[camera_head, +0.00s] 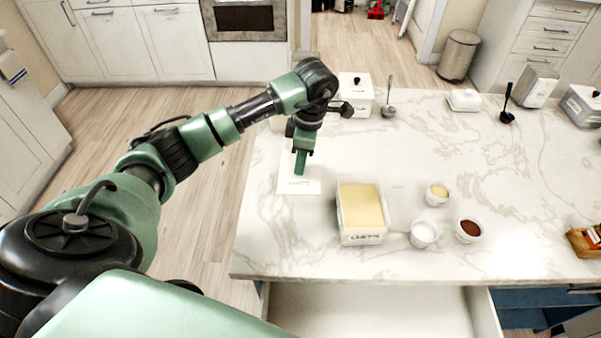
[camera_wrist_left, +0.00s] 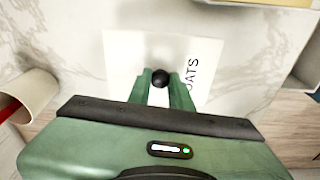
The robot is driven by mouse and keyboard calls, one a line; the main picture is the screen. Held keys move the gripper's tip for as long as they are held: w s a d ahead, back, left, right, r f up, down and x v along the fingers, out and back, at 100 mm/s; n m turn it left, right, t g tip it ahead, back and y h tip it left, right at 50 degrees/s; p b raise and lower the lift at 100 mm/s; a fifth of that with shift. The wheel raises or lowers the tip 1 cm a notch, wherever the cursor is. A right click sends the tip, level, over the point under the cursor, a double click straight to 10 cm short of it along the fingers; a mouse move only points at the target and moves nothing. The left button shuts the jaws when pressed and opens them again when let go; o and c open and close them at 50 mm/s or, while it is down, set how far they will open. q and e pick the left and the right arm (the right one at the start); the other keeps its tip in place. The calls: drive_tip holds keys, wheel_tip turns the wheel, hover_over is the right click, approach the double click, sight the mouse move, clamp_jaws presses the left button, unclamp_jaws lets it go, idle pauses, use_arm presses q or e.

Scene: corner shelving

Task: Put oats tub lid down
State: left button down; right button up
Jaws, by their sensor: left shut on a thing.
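The oats tub lid (camera_head: 309,188) is a flat white square at the counter's left side, left of the tub. In the left wrist view the lid (camera_wrist_left: 125,60) shows OATS lettering and a black round knob (camera_wrist_left: 160,76). My left gripper (camera_head: 300,169) points down over the lid and is shut on its knob; its fingers (camera_wrist_left: 161,84) flank the knob in the wrist view. The lid is at or just above the counter; I cannot tell if it touches. The oats tub (camera_head: 361,238) stands open, with pale yellow contents. My right gripper is not in view.
The marble counter (camera_head: 330,262) has bare room in front of the lid. Small bowls (camera_head: 423,235) stand right of the tub. A white lidded canister (camera_head: 360,104) and a ladle (camera_head: 388,110) stand behind. An open drawer (camera_head: 370,308) juts out below the front edge.

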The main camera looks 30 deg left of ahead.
use_arm(q)
drive_tip(key=shift+f, duration=0.6)
wheel_tip(320, 180, down, 3)
drive_tip(key=shift+f+p, duration=0.15)
drive_tip(key=shift+p, duration=0.15)
drive_tip(key=shift+f, duration=0.35)
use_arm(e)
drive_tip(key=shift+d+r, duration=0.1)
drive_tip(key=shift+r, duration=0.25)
use_arm(q)
drive_tip(key=shift+f, duration=0.25)
drive_tip(key=c, duration=1.3)
unclamp_jaws()
drive_tip(key=shift+r, duration=0.1)
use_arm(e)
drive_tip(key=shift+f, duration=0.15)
